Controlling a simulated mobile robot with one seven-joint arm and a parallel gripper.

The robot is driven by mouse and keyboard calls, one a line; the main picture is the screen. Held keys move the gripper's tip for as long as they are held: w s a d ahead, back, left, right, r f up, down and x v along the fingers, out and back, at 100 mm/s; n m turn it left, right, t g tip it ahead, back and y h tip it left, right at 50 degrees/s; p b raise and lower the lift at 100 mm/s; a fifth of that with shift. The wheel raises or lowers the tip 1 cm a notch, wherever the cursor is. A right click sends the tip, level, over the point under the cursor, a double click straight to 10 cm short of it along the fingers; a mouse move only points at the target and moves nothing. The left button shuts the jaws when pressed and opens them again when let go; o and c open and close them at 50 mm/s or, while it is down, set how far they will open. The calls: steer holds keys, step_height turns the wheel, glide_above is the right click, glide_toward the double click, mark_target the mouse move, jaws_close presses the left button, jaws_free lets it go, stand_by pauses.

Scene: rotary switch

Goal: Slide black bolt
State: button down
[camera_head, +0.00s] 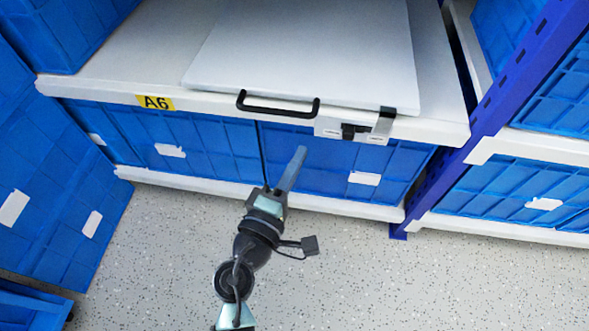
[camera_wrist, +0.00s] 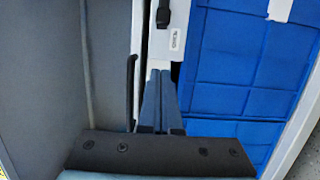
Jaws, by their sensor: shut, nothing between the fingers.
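The black bolt (camera_head: 350,131) sits on a pale latch plate (camera_head: 326,127) at the shelf's front edge, beside a grey metal bracket (camera_head: 383,126). In the wrist view the bolt (camera_wrist: 163,15) shows at the top, partly cut off by the frame edge. My gripper (camera_head: 301,150) is shut and empty. It is in front of the shelf, below and left of the bolt in the head view, and apart from it. In the wrist view my gripper's fingertips (camera_wrist: 159,73) lie together, just below the latch plate (camera_wrist: 170,42).
A black handle (camera_head: 277,110) is on the front of a white panel (camera_head: 310,55), left of the latch. Blue crates (camera_head: 180,143) stand under the shelf (camera_head: 105,90). A blue rack post (camera_head: 470,155) is at right. The speckled floor (camera_head: 400,270) is clear.

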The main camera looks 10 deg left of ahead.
mark_target(354, 133)
steer(key=x, duration=0.5)
steer(key=shift+w+b, duration=0.2)
steer(key=shift+b, duration=0.2)
steer(key=d, duration=0.3)
steer(key=shift+d, duration=0.55)
steer(key=shift+d+p, duration=0.45)
steer(key=shift+d, duration=1.4)
